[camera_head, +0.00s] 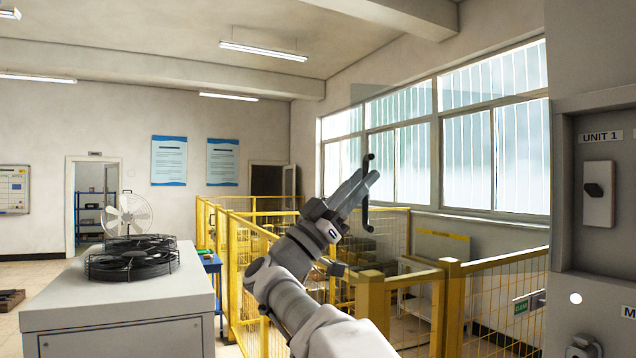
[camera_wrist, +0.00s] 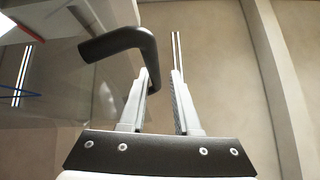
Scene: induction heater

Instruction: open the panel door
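A black bar handle (camera_head: 366,214) stands upright in the middle of the head view, on what looks like a faint see-through door pane (camera_head: 388,94). The pane's edges are hard to make out. My gripper (camera_head: 363,186) reaches up to the handle, its fingers tilted up and right across it. In the wrist view the bent black handle (camera_wrist: 115,41) comes in from the left, and its end runs down beside the inner side of the left finger. My gripper (camera_wrist: 165,85) shows a gap between its fingers. I cannot tell whether the handle touches a finger.
A grey cabinet (camera_head: 562,240) labelled UNIT 1 with a black switch (camera_head: 594,190) stands at the right. Yellow fencing (camera_head: 455,300) runs behind my arm. A grey housing with black fans (camera_head: 132,258) stands at the left.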

